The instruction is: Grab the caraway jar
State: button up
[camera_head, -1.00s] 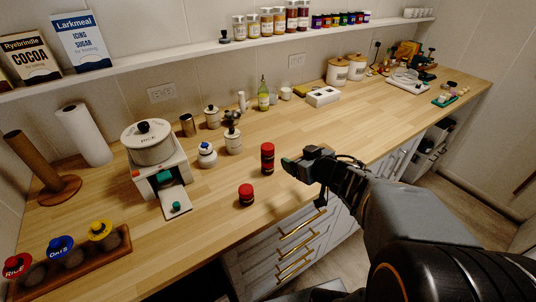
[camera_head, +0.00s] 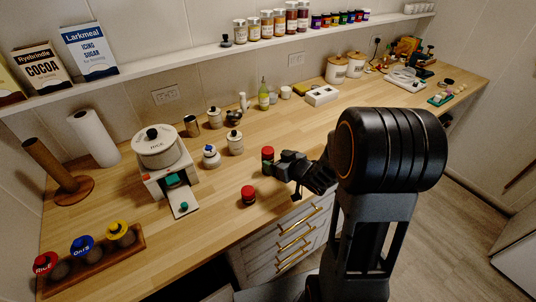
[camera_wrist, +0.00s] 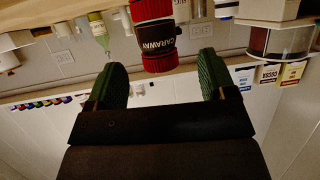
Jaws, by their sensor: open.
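The caraway jar (camera_head: 267,154) stands upright on the wooden counter, with a red lid and dark body. In the wrist view, which is upside down, the jar (camera_wrist: 155,40) shows its CARAWAY label and red bands. My gripper (camera_head: 279,163) is at the jar's right side in the head view, level with its body. In the wrist view my gripper (camera_wrist: 160,72) is open, its two green fingers apart, with the jar ahead and roughly centred between them. I cannot tell whether any finger touches it.
A second red-lidded jar (camera_head: 248,195) stands nearer the counter's front edge. A white canister (camera_head: 235,143) and a small blue-topped pot (camera_head: 211,156) stand to the left. A white machine with a pot (camera_head: 157,146) is further left. Bare counter (camera_head: 300,130) lies behind the jar.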

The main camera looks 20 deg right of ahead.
aim_at(272, 157)
jog(key=shift+p+x, duration=0.4)
jog(key=shift+x, duration=2.45)
jog(key=shift+w+r, duration=0.1)
jog(key=shift+c, duration=0.2)
jog(key=shift+d, duration=0.1)
jog(key=c, duration=0.9)
jog(key=shift+r, duration=0.1)
jog(key=shift+c, duration=0.2)
